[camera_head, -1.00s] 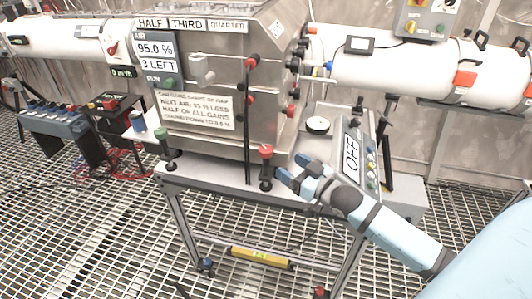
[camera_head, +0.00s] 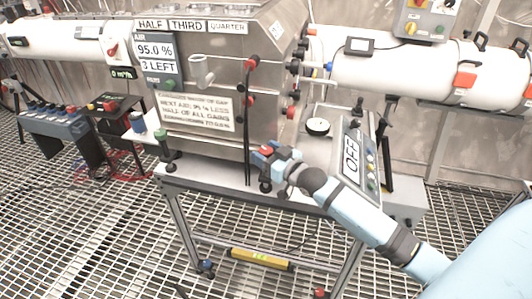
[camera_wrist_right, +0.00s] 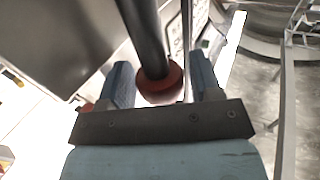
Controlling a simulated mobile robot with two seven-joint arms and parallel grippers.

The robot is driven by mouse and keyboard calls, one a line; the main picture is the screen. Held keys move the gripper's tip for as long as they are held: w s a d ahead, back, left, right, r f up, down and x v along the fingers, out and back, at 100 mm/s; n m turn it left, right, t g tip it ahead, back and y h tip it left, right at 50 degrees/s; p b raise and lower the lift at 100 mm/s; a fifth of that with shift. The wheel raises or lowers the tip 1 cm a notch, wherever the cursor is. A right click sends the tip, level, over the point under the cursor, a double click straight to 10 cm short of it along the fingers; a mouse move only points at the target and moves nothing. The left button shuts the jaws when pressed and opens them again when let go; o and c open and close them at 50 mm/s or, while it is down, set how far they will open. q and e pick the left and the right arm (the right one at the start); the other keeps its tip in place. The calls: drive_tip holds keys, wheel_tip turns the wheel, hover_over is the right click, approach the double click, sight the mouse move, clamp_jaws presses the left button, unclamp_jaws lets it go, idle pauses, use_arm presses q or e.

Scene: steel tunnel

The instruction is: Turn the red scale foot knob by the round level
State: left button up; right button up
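The red knob (camera_head: 265,150) sits on a black post at the front edge of the bench, below the steel box. A round pale disc with a dark rim (camera_head: 317,126), which looks like the round level, lies to its right. My right gripper (camera_head: 266,154) is at the red knob, coming in from the right. In the right wrist view, the red knob (camera_wrist_right: 160,86) lies between the two blue fingers of my right gripper (camera_wrist_right: 161,84). Narrow gaps seem to show on both sides, so the fingers look open around it. My left gripper is not in view.
A thin black upright rod (camera_head: 248,125) stands just left of the red knob. A green knob (camera_head: 161,134) is on the bench's left front corner. A panel marked OFF (camera_head: 351,156) is right of the disc, close to my forearm.

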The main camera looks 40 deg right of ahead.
drive_tip(key=c, duration=0.6)
drive_tip(key=shift+r+m+h+p, duration=0.25)
drive_tip(key=shift+m+h+p, duration=0.3)
drive_tip(key=shift+p, duration=0.25)
drive_tip(key=shift+m+h+p, duration=0.35)
drive_tip(key=shift+h+p, duration=0.25)
drive_tip(key=shift+h, duration=0.25)
drive_tip(key=shift+m+h+p, duration=0.85)
drive_tip(key=shift+m+h, duration=0.05)
drive_tip(key=shift+h, duration=0.4)
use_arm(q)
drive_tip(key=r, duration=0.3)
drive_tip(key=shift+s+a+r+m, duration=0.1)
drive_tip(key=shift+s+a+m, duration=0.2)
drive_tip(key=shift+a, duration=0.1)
use_arm(e)
drive_tip(key=shift+f+h, duration=0.1)
drive_tip(key=shift+h, duration=0.2)
drive_tip(key=o, duration=0.9)
drive_tip(key=shift+f, duration=0.1)
